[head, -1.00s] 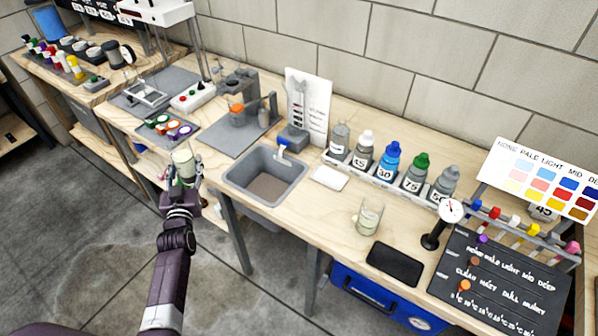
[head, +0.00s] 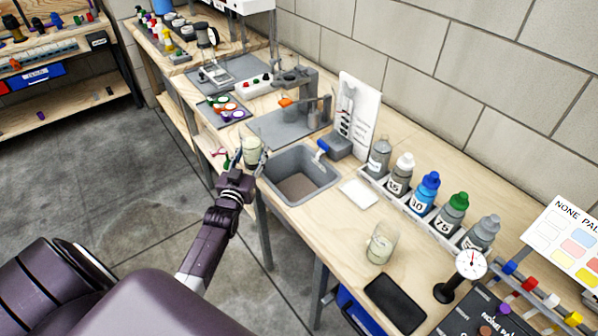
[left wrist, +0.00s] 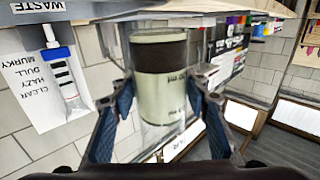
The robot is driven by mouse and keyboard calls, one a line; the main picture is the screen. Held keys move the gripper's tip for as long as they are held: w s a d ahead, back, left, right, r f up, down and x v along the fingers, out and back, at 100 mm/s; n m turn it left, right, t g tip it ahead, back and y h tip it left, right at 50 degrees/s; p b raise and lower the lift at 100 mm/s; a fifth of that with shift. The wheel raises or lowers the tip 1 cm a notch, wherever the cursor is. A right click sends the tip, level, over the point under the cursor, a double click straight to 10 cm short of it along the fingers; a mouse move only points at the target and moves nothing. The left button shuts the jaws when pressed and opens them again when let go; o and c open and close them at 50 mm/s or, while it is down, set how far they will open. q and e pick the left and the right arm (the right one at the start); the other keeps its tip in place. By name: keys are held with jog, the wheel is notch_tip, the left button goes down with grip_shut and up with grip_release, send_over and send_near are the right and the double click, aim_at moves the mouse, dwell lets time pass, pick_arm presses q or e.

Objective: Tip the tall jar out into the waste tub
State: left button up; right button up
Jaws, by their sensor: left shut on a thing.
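My left gripper (head: 247,165) is shut on a clear jar (head: 252,150) with pale greenish contents. In the head view the jar looks about upright, just left of the grey waste tub (head: 330,182) and not over its opening. In the left wrist view the jar (left wrist: 160,85) stands between the two fingers of the gripper (left wrist: 163,105), with a dark band and markings that appear upside down. A WASTE label (left wrist: 42,6) shows at that view's top left. My right gripper is not in view.
A second clear jar (head: 381,243) with pale contents stands on the bench, right of the tub. Several dropper bottles (head: 425,193) stand in a rack behind it. A white pad (head: 358,193), a black pad (head: 395,302) and a dial gauge (head: 470,263) are nearby.

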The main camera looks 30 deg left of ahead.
pick_arm(q)
jog(key=shift+w+d+r, duration=0.1)
jog(key=shift+d+m, duration=0.1)
jog(key=shift+m, duration=0.3)
jog(key=shift+f+m+g, duration=0.3)
jog(key=shift+m, duration=0.4)
jog(key=shift+r+p, duration=0.3)
jog(key=shift+p, duration=0.2)
jog(key=shift+w+d+r+m+p, duration=0.15)
jog(key=shift+m+p, duration=0.1)
jog(key=shift+m, duration=0.15)
jog(key=shift+d+r+m+p, duration=0.1)
jog(key=shift+r+m+p, duration=0.1)
jog(key=shift+m, duration=0.2)
jog(key=shift+f+g, duration=0.3)
jog(key=shift+f, duration=0.05)
jog(key=shift+w+d+f+m+g+b, duration=0.15)
jog(key=shift+d+f+m+g+b, duration=0.05)
jog(key=shift+m, duration=0.55)
jog(key=shift+w+d+f+m+g+b, duration=0.15)
jog(key=shift+d+m+g, duration=0.05)
jog(key=shift+m, duration=0.85)
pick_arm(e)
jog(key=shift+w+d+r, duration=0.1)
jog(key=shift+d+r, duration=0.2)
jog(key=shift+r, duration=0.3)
